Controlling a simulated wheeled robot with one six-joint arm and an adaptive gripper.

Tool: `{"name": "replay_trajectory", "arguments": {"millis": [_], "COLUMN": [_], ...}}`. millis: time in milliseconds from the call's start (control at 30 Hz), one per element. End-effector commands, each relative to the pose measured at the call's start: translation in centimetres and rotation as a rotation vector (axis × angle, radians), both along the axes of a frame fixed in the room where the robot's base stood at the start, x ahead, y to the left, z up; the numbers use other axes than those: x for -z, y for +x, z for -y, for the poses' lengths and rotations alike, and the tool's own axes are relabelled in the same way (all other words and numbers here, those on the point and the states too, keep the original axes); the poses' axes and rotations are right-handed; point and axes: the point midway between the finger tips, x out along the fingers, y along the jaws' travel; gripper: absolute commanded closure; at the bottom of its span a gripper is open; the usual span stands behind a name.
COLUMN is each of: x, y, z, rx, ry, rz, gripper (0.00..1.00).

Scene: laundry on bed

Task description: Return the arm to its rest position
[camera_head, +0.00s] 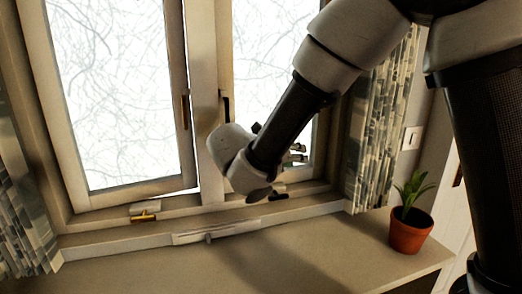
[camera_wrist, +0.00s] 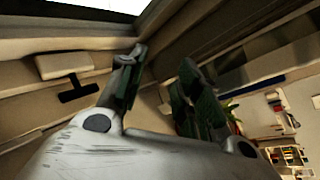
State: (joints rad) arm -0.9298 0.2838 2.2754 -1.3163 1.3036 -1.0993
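My arm reaches down from the top right across the window in the head view, with its wrist in front of the right window pane. My gripper (camera_wrist: 166,70) shows in the wrist view with its two fingers apart and nothing between them. In the head view the gripper is mostly hidden behind the wrist; only small dark and metal parts (camera_head: 297,152) show to its right. A black window handle (camera_wrist: 78,89) lies to the left of the fingers in the wrist view, apart from them.
The left window sash (camera_head: 184,100) looks slightly ajar. A brass handle (camera_head: 143,217) sits on the lower frame. A potted plant (camera_head: 410,232) stands on the right of the sill (camera_head: 330,262). Patterned curtains (camera_head: 372,130) hang at both sides. Shelves (camera_wrist: 290,155) show far behind in the wrist view.

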Motion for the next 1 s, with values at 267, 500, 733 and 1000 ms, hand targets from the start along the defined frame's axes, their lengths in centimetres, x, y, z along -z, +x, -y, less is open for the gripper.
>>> {"name": "replay_trajectory", "arguments": {"millis": [267,500,733,1000], "x": [-3.2,-2.3,-1.9,-1.9], "y": [-8.2,-20.1,-25.4,-26.2], "z": [21.3,28.7,28.3,27.9], "rx": [0.852,1.650,2.124,2.221], "ry": [0.732,1.394,1.804,1.888], "rz": [0.267,0.680,0.973,1.030], "gripper": [0.66,0.66,0.66,0.66]}}
